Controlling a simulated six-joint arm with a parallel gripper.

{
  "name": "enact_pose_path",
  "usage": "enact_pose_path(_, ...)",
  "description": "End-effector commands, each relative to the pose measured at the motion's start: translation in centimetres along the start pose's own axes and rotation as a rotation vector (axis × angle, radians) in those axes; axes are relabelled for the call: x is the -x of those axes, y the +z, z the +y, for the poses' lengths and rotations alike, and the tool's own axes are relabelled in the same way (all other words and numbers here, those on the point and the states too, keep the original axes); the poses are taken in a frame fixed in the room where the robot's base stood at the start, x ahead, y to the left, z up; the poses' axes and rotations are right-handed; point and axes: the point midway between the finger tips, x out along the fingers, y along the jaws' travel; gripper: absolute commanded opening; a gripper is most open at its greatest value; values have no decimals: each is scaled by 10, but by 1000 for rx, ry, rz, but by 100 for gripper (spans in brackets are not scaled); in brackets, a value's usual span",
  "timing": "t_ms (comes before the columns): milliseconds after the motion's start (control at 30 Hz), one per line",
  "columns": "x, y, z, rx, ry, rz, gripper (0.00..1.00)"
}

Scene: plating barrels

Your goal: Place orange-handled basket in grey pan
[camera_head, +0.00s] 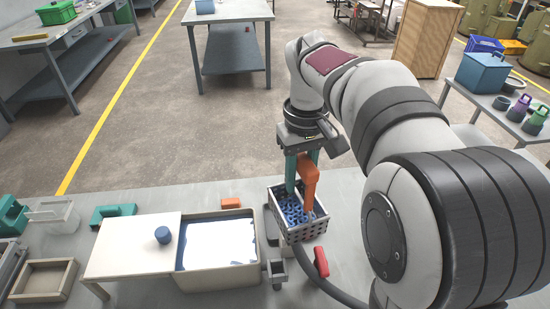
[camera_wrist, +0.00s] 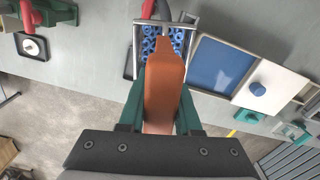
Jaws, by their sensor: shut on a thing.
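The basket (camera_head: 306,231) is a light metal mesh box with blue ring-shaped parts in it and an upright orange handle (camera_head: 308,183). It stands right of the liquid-filled tank on the bench. My gripper (camera_head: 302,176) has green fingers and is shut on the orange handle, which also fills the middle of the wrist view (camera_wrist: 164,92). The basket looks upright; I cannot tell whether its base touches the surface below. A dark grey rim (camera_head: 269,224), perhaps of a shallow pan, shows at the basket's left side; the basket hides most of it.
The beige-rimmed tank (camera_head: 218,290) holds bright reflecting liquid. A cream board (camera_head: 125,255) with a blue knob (camera_head: 162,235) lies left of it. A red grip (camera_head: 321,262) is close in front of the basket. An orange block (camera_head: 230,203) sits behind the tank. My arm covers the bench's right side.

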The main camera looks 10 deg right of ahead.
Motion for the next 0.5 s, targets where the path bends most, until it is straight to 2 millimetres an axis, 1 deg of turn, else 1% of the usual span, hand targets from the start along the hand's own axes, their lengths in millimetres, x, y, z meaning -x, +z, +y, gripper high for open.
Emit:
enact_pose_path(167, -2, -31, 14, 207, 2, 1, 0)
enact_pose_path(333, -8, -65, 29, 478, 1, 0, 0)
enact_pose_path(467, -23, -89, 38, 739, 0, -1, 0)
enact_pose_path(500, -31, -95, 40, 829, 0, -1, 0)
